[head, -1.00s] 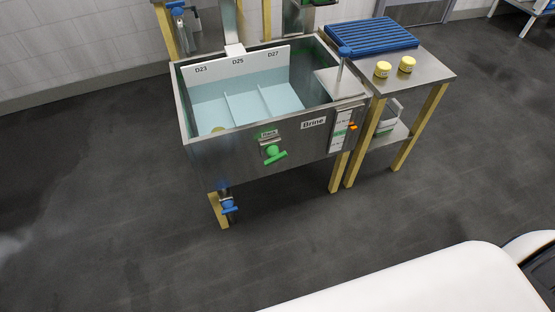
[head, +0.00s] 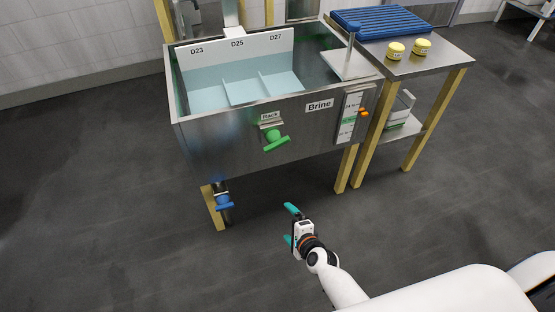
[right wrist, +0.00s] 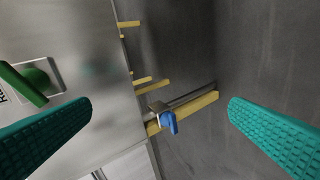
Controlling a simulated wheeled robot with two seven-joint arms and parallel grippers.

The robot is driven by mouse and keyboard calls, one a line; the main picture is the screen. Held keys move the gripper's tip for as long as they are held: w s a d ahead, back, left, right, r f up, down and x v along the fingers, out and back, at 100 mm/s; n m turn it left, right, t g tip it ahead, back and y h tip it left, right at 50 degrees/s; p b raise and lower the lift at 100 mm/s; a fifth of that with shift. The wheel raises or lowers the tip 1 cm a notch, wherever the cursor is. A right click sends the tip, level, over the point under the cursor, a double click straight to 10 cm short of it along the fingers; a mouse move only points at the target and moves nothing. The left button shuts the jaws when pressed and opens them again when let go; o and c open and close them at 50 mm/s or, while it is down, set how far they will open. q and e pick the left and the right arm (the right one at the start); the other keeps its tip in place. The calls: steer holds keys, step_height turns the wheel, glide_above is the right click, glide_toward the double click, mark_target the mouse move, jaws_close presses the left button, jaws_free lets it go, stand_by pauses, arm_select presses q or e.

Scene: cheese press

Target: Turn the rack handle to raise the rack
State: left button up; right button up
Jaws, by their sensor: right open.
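The green rack handle (head: 276,141) sits on the front wall of the steel brine tank (head: 225,140), below a small "Rack" label (head: 269,117). Its bar is tilted, with the right end higher. My right gripper (head: 289,224) is open and empty, below and in front of the handle, apart from it. In the right wrist view the green handle (right wrist: 24,84) is at the left edge, beyond the left finger, and not between the fingers. My left gripper is not in view.
A blue valve (head: 225,201) hangs under the tank's left side. A white gauge panel (head: 350,117) is right of the handle. Floor in front is clear.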

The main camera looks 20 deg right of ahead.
steer(key=w+d+r+m+t+b, duration=0.1)
steer(key=w+r+m+t+b, duration=0.3)
steer(key=w+r+m, duration=0.25)
arm_select(q)
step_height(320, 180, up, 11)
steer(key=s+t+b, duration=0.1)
steer(key=b, duration=0.1)
arm_select(e)
steer(key=m+t+h, duration=0.1)
steer(key=m+t, duration=0.1)
steer(key=m, duration=0.4)
glide_toward(278, 147)
steer(key=w+b, duration=0.1)
steer(key=w, duration=0.5)
steer(key=shift+a, duration=0.2)
steer(key=w+b, duration=0.1)
steer(key=w, duration=0.3)
steer(key=shift+w+a, duration=0.1)
steer(key=shift+w, duration=0.1)
steer(key=shift+w+r, duration=0.1)
steer(key=shift+w, duration=0.15)
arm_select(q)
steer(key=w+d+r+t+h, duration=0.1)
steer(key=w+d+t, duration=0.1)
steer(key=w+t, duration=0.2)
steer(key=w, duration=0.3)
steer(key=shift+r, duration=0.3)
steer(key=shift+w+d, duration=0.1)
arm_select(e)
steer(key=shift+c, duration=0.2)
